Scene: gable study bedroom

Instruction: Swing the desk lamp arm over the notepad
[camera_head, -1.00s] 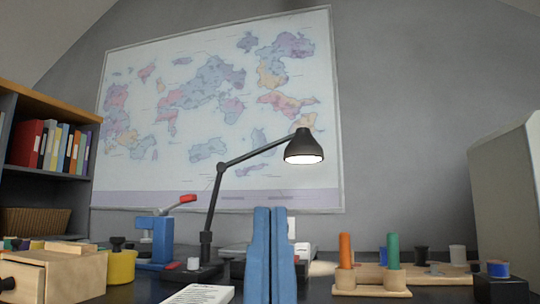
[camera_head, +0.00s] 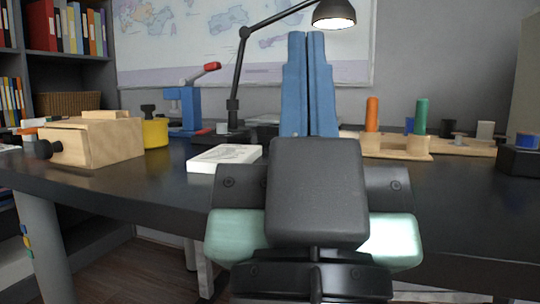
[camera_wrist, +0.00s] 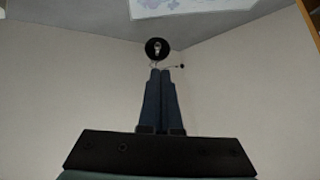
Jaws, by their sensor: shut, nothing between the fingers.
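The black desk lamp (camera_head: 236,70) stands on the desk behind the notepad. Its arm leans up and to the right, and its lit shade (camera_head: 334,13) hangs at the top right in the head view, partly cut off. The white notepad (camera_head: 224,157) lies on the desk in front of the lamp base, left of my gripper. My gripper (camera_head: 306,36) points up with its two blue fingers together and nothing between them. In the head view its tips show just below and left of the shade. In the wrist view a round dark lamp shade (camera_wrist: 157,48) shows beyond the fingertips.
A wooden drawer box (camera_head: 97,141), a yellow pot (camera_head: 155,133) and a blue device with a red handle (camera_head: 186,104) stand on the left of the desk. Wooden peg blocks (camera_head: 396,146) stand on the right. The front desk surface (camera_head: 150,183) is clear.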

